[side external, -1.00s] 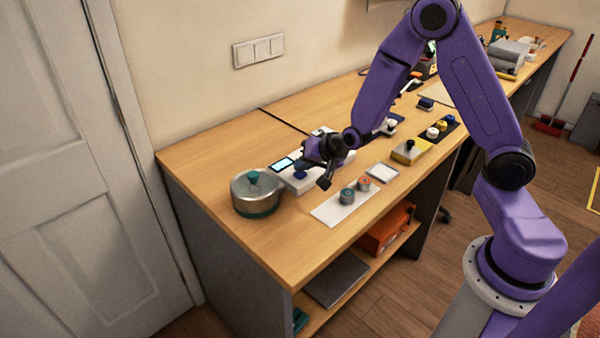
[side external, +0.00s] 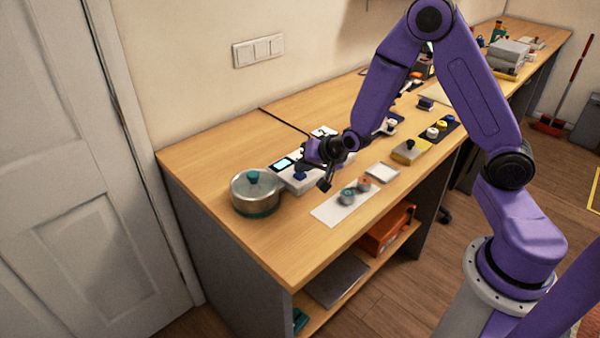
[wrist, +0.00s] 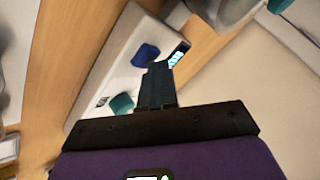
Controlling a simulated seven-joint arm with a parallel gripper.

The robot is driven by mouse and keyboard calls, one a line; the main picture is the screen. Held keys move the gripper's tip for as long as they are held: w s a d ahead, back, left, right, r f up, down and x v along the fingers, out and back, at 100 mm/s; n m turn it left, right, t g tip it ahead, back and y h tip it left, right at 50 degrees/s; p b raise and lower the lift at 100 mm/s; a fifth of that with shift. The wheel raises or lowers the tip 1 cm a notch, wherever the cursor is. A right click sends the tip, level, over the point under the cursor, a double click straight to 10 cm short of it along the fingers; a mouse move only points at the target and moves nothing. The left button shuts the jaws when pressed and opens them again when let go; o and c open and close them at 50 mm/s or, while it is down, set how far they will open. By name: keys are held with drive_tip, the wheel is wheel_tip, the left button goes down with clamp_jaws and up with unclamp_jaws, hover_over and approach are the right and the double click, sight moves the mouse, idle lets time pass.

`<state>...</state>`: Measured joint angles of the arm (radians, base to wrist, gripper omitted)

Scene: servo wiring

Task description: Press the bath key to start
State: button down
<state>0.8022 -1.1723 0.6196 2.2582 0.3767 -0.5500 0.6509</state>
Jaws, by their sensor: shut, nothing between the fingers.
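A white console (side external: 303,186) with a lit display (side external: 282,164) stands on the bench beside a steel pot. In the wrist view the console (wrist: 112,75) shows a blue key (wrist: 146,55), a teal key (wrist: 121,104) and the lit display (wrist: 178,56). I cannot tell which key is the bath key. My gripper (side external: 324,186) is shut and empty, pointing down at the console's near side. In the wrist view its fingers (wrist: 158,72) are together, over the console between the two keys, hiding part of it. I cannot tell whether they touch it.
A steel pot (side external: 256,196) with a teal knob stands left of the console. A white mat (side external: 328,212) with two small capped jars (side external: 347,197) lies in front. The bench's front left is clear.

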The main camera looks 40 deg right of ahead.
sight(304, 175)
drive_tip(key=shift+r, duration=0.9)
drive_tip(key=shift+r, duration=2.5)
drive_tip(key=s+a+r+n+g+y, duration=0.1)
drive_tip(key=s+a+n+g+y, duration=0.15)
drive_tip(key=s+a+n, duration=0.4)
drive_tip(key=s+a+r+n+g+y, duration=0.1)
drive_tip(key=s+a+r+n+g, duration=0.2)
drive_tip(key=s, duration=0.6)
drive_tip(key=s+d+n+g+h, duration=0.1)
drive_tip(key=s+d+n+h, duration=0.1)
drive_tip(key=s+n, duration=0.3)
drive_tip(key=s+d+r+n+g+h, duration=0.1)
drive_tip(key=s+d+n, duration=0.3)
drive_tip(key=s, duration=0.9)
drive_tip(key=shift+s+d+r+n+g+h, duration=0.15)
drive_tip(key=shift+n+g+h, duration=0.4)
drive_tip(key=shift+n+g, duration=0.3)
